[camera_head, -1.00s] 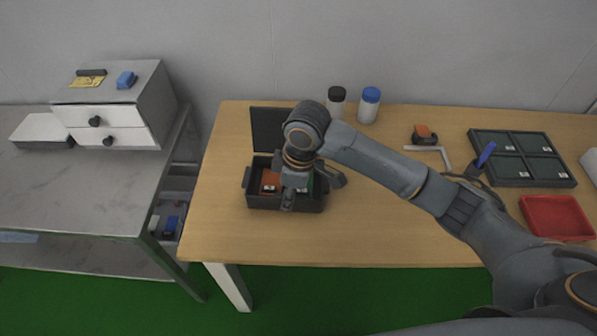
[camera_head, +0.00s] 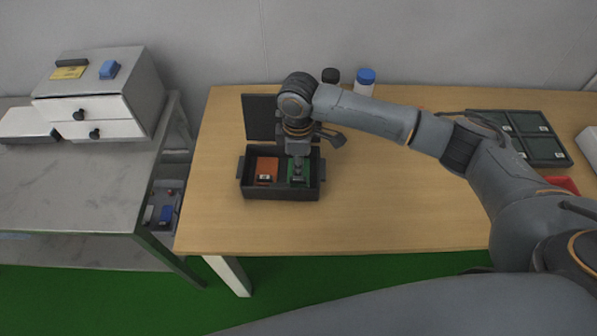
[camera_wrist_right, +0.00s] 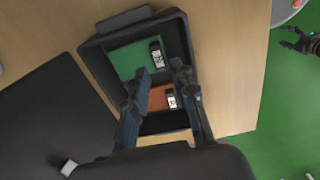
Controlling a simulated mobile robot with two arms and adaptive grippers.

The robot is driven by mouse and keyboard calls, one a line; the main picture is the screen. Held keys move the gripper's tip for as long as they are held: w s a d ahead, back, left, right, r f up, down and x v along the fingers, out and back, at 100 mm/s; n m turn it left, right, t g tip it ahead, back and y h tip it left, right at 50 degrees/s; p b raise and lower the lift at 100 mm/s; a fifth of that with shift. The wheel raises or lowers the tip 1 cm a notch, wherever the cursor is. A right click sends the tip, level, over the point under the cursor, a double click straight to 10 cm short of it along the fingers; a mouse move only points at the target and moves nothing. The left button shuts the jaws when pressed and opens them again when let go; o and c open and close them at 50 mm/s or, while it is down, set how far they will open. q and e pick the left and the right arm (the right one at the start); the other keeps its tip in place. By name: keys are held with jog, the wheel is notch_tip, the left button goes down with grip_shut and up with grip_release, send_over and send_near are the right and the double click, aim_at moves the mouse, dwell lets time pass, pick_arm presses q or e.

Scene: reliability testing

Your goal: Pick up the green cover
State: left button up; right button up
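The green cover (camera_head: 291,178) lies flat in the right part of a black open box (camera_head: 262,192) on the wooden table. My right gripper (camera_head: 298,176) points down over it and hides part of it in the head view. In the right wrist view the green cover (camera_wrist_right: 127,60) shows beyond the fingertips, with a small labelled dark part at its edge. My right gripper (camera_wrist_right: 161,70) is open there, with nothing held between its fingers. My left gripper (camera_wrist_right: 298,42) shows small at the right edge of that view, fingers apart, over the green floor; the head view does not show it.
An orange cover (camera_head: 266,167) lies beside the green one in the box. The raised black lid (camera_head: 260,118) stands behind. Two bottles (camera_head: 364,80) stand at the back. A dark compartment tray (camera_head: 545,148) and a red tray (camera_head: 562,184) are at right. The table left of the box is clear.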

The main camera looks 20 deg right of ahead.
aim_at(305, 183)
notch_tip(305, 183, down, 5)
jog(key=shift+w+f+p, duration=0.1)
jog(key=shift+w+p, duration=0.05)
jog(key=shift+p, duration=0.2)
jog(key=shift+c, duration=0.3)
grip_shut()
